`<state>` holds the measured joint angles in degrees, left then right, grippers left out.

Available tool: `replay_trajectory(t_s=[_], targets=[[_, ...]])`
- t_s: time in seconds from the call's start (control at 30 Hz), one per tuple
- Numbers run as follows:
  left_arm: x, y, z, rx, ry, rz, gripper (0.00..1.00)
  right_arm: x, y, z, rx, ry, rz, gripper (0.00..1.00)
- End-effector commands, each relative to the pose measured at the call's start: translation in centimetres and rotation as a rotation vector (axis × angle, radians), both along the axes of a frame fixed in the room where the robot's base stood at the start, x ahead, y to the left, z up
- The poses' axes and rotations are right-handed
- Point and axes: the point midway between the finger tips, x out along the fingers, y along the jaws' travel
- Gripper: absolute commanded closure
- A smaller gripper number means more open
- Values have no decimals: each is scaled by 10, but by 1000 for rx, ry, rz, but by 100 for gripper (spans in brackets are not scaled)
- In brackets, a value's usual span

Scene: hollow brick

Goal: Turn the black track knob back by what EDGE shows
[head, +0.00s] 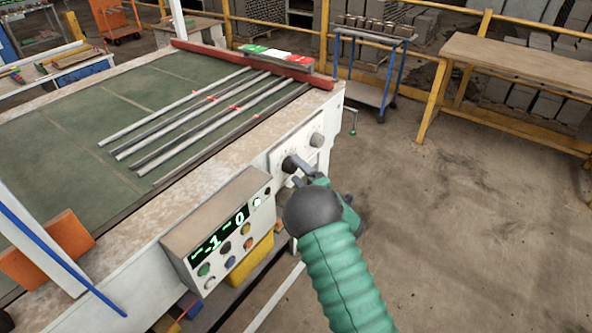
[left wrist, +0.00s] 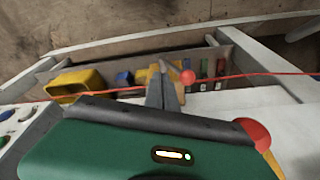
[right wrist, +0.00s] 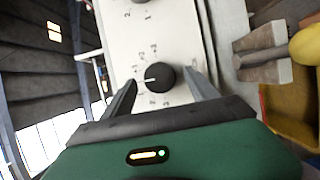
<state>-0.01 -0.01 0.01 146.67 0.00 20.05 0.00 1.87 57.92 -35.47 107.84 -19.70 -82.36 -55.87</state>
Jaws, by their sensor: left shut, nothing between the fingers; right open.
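The black knob (head: 289,164) sits on a white panel on the machine's side. In the right wrist view the knob (right wrist: 160,77) has a white pointer mark facing left, with a numbered scale around it. My right gripper (head: 299,172) is open, its fingers (right wrist: 162,82) on either side of the knob, with gaps visible. I cannot tell how deep they reach. A control box (head: 213,240) shows green characters like "-1-0" on its display (head: 219,232); I cannot read an EDGE label. My left gripper (left wrist: 163,75) is shut and empty, outside the head view.
A grey knob (head: 317,140) is on the same panel, up and right. Several bars (head: 200,118) lie on the green table (head: 60,118). In the left wrist view, a yellow bin (left wrist: 78,84) and red cord (left wrist: 250,77) lie near my left fingers.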

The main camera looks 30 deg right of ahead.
Motion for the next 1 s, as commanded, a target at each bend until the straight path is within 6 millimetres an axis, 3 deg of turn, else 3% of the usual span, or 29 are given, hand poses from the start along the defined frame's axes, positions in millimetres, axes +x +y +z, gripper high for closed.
replay_trajectory(t_s=[0.13, 0.37, 0.83, 1.0], targets=[[0, 0, 0, 0, 0, 0, 100, 13, 1, 0, 1, 0, 0, 32], [0, 0, 0, 0, 0, 0, 100, 13, 0, 0, 2, 0, -1, 32], [0, 0, 0, 0, 0, 0, 100, 13, 0, -1, 1, 2, -1, 93], [0, 0, 1, 0, 0, 0, 100, 13, 0, -1, 8, 6, -1, 94]])
